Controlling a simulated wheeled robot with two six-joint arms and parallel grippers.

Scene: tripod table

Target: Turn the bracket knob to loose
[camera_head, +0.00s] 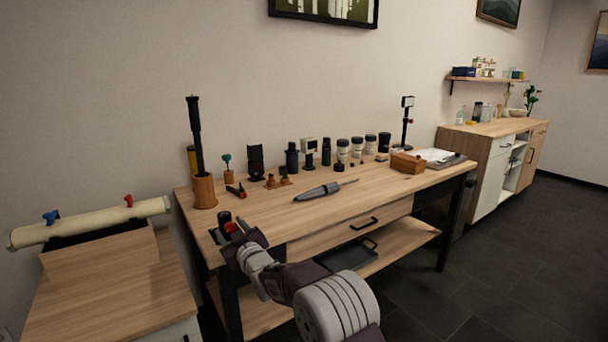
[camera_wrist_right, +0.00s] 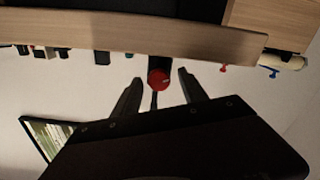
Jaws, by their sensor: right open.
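A red bracket knob (camera_wrist_right: 159,79) shows in the right wrist view, on a dark stem at the edge of the wooden table. In the head view the red knob (camera_head: 230,227) is small, at the table's front left corner, partly hidden by my gripper. My right gripper (camera_wrist_right: 158,86) is open, with one finger on each side of the knob and visible gaps between. In the head view my right gripper (camera_head: 236,233) reaches up to that corner from below. The knob's marking is too small to read. My left gripper is not in view.
The wooden table (camera_head: 270,214) carries a grey pointed tool (camera_head: 318,192), a wooden cup (camera_head: 204,192) with a black pole, and several bottles and lenses along the back. A low cabinet with a cream roll (camera_head: 90,222) stands at the left. The table's front middle is clear.

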